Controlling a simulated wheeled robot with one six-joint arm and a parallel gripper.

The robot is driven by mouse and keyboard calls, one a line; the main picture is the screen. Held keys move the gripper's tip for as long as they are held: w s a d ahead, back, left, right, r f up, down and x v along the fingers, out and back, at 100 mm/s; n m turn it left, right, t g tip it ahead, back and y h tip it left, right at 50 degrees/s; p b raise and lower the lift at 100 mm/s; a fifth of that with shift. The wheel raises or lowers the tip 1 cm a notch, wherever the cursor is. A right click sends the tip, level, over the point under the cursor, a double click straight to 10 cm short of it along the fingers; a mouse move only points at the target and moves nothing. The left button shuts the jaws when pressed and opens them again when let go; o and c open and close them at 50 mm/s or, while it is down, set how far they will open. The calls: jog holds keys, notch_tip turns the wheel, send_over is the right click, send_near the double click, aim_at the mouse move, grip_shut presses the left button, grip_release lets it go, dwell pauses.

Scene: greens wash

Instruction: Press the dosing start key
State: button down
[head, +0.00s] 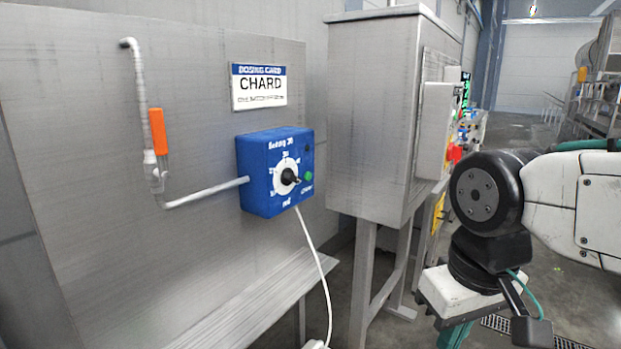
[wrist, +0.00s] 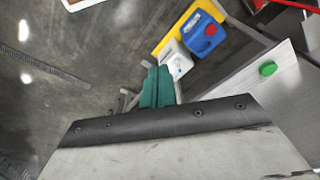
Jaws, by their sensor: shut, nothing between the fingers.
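The blue dosing box (head: 270,172) is mounted on a steel panel in the head view. Its front has a white dial with a black knob (head: 289,176) and a small green key (head: 307,176) at the right; the print near the key is too blurred to read surely. My gripper (wrist: 157,84) shows teal fingers, shut and empty, in the wrist view. In the head view only a teal part of it shows at the bottom edge, right of the dosing box and well apart from it. The dosing box is not recognisable in the wrist view.
A steel cabinet (head: 372,115) on legs stands between the dosing box and my arm. A CHARD card (head: 259,87) hangs above the box, and a white cable (head: 318,255) hangs below. The wrist view shows a blue jug (wrist: 203,38), a white jug (wrist: 174,58) and a green button (wrist: 268,68).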

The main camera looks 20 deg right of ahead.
aim_at(308, 176)
jog(key=w+f+m+t, duration=0.2)
jog(key=w+f+m, duration=0.15)
jog(key=w, duration=0.75)
jog(key=w+d+f+m+t, duration=0.1)
jog(key=w+f+m+t, duration=0.3)
jog(key=w, duration=0.7)
jog(key=w+f+m+t, duration=0.1)
jog(key=w+f+m, duration=0.1)
jog(key=w+m, duration=0.65)
jog(key=w+d+r+m+t+h, duration=0.1)
jog(key=w+m+t, duration=0.1)
jog(key=w, duration=0.3)
jog(key=w+d+r+m+t, duration=0.1)
jog(key=w+r+t, duration=0.15)
jog(key=w, duration=0.35)
notch_tip(308, 176, up, 9)
jog(key=w+m+t+h, duration=0.1)
jog(key=w+m+t, duration=0.2)
jog(key=m+t, duration=0.3)
jog(key=shift+d+r+m, duration=0.15)
jog(key=shift+d+m, duration=0.25)
jog(key=shift+m, duration=0.9)
jog(key=w+a, duration=0.5)
jog(key=w, duration=0.1)
jog(key=shift+w+a, duration=0.25)
jog(key=shift+w, duration=0.15)
